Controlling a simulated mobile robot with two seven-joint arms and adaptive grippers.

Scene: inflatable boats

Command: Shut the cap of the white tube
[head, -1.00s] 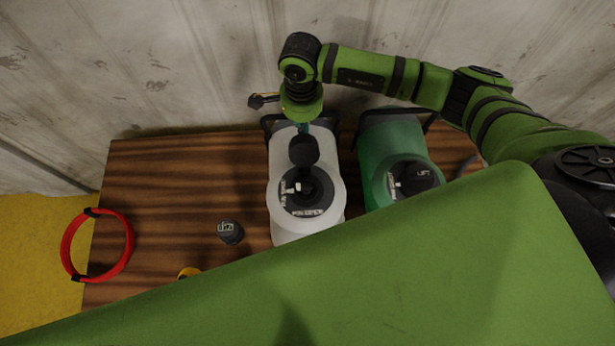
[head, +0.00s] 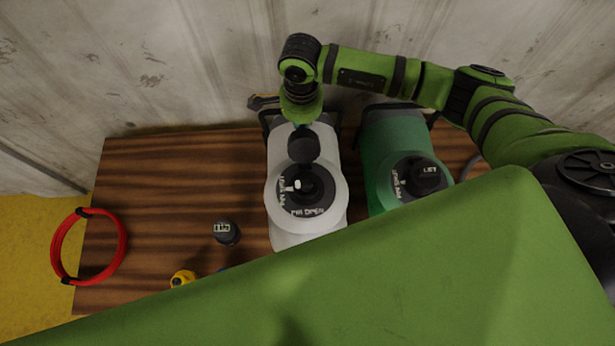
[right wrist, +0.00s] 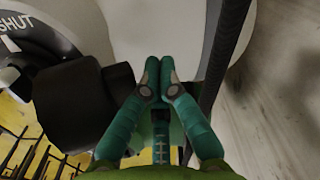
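The white tube (head: 281,213) stands in the middle of the table in the head view. Its black round valve face (head: 321,196) carries white lettering. The black cap (head: 303,147) stands raised at the far side of that face, tilted up off the opening. In the right wrist view, a dark block that looks like the cap (right wrist: 75,108) is left of my fingers, beside the valve face (right wrist: 35,35). My right gripper (right wrist: 158,78) has its teal fingertips together with nothing between them. It is behind the cap, over the tube's far end; contact is unclear. My left gripper is out of view.
A green tube (head: 387,150) with a similar valve stands right of the white one. A dark cap (head: 227,232), a yellow part (head: 182,278) and a red ring (head: 57,249) lie to the left. A grey wall (head: 150,60) rises close behind. The table's left part is mostly clear.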

